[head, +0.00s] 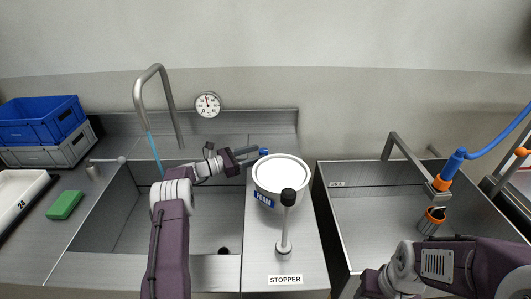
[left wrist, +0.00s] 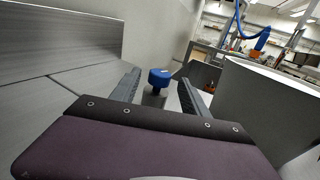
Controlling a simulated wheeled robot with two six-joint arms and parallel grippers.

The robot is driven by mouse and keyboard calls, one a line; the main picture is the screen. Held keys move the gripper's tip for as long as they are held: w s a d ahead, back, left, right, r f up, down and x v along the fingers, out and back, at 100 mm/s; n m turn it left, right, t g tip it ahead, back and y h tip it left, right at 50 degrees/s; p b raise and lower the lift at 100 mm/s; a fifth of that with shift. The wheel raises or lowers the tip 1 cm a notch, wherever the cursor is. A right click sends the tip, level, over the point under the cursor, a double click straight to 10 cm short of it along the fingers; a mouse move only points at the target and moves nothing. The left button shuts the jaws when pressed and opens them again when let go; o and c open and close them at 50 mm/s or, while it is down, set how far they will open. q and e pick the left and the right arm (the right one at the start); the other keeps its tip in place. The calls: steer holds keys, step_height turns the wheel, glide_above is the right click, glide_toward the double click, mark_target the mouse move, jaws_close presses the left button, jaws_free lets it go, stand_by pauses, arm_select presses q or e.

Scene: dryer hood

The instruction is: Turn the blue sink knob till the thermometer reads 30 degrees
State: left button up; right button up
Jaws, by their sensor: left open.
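The blue sink knob (head: 263,151) stands on the steel ledge behind the white tub. My left gripper (head: 250,153) reaches it from the left, fingers level and pointing right. In the left wrist view the knob (left wrist: 160,77) shows in the gap between the open fingers (left wrist: 160,84), with space on both sides; whether it is fully between the tips I cannot tell. The round white thermometer (head: 208,105) hangs on the wall behind the left sink; its needle points roughly upward, but the figures are too small to read. My right arm is at the lower right; its fingers do not show.
The tub marked FOAM (head: 281,178) is right beside my left gripper. A black-topped stopper handle (head: 287,215) stands in front. A bent tap (head: 152,85) runs bluish water into the left sink (head: 115,225). A green sponge (head: 64,205) and crates (head: 45,120) lie left.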

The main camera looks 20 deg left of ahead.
mark_target(263, 150)
arm_select(q)
steer(key=x, duration=0.3)
steer(key=shift+w+d, duration=0.2)
steer(key=shift+w, duration=0.05)
jaws_close()
steer(key=shift+r+n+t+y+p, duration=0.3)
steer(key=shift+n+t+y+p, duration=0.15)
steer(key=shift+p, duration=0.55)
steer(key=shift+f+n+t+y, duration=0.25)
steer(key=shift+t+y, duration=0.1)
steer(key=shift+f, duration=0.1)
